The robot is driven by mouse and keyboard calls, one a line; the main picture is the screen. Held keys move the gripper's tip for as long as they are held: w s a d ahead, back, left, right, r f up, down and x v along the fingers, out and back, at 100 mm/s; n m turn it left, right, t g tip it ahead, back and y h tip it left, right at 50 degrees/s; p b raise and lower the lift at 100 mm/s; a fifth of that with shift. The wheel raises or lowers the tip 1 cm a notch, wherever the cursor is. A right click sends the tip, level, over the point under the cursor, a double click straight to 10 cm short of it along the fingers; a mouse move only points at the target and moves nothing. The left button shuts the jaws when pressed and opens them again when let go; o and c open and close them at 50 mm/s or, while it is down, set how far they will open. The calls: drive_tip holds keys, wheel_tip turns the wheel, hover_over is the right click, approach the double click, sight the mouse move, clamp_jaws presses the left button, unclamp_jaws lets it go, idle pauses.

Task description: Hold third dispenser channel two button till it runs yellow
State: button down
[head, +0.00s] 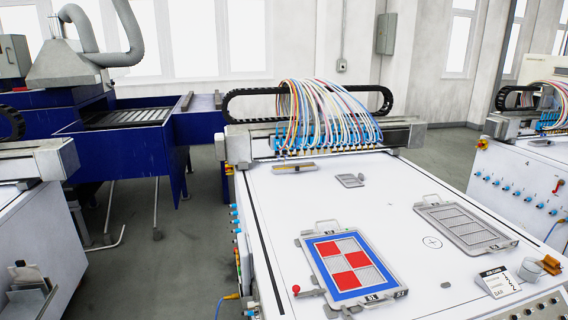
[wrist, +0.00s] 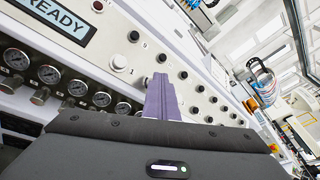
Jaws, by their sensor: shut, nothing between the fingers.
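In the wrist view my gripper (wrist: 160,80) is shut and empty, its purple fingers pointing at a white control panel (wrist: 150,22). A row of black buttons (wrist: 161,58) runs diagonally past the fingertips, and part of it is hidden behind them. A display (wrist: 58,17) reads READY. I cannot tell which button is channel two, or whether the tips touch one. In the head view the nozzle gantry (head: 335,138) with coloured hoses spans the white table (head: 385,200). My gripper is not in the head view.
Several round gauges (wrist: 76,86) line the panel's lower part. On the table lie a blue-framed tray (head: 347,293) with red and pale squares, a grey tray (head: 465,226), a job card (head: 498,282) and a copper-coloured cup (head: 551,265). Other machines stand left and right.

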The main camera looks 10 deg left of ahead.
drive_tip(key=shift+s+d+r, duration=0.2)
drive_tip(key=shift+s+r, duration=0.3)
drive_tip(key=shift+r, duration=0.25)
drive_tip(key=s+r, duration=0.1)
drive_tip(key=r, duration=0.1)
drive_tip(key=s+d+r, duration=0.1)
drive_tip(key=r, duration=0.1)
drive_tip(key=shift+s, duration=0.35)
idle(0.4)
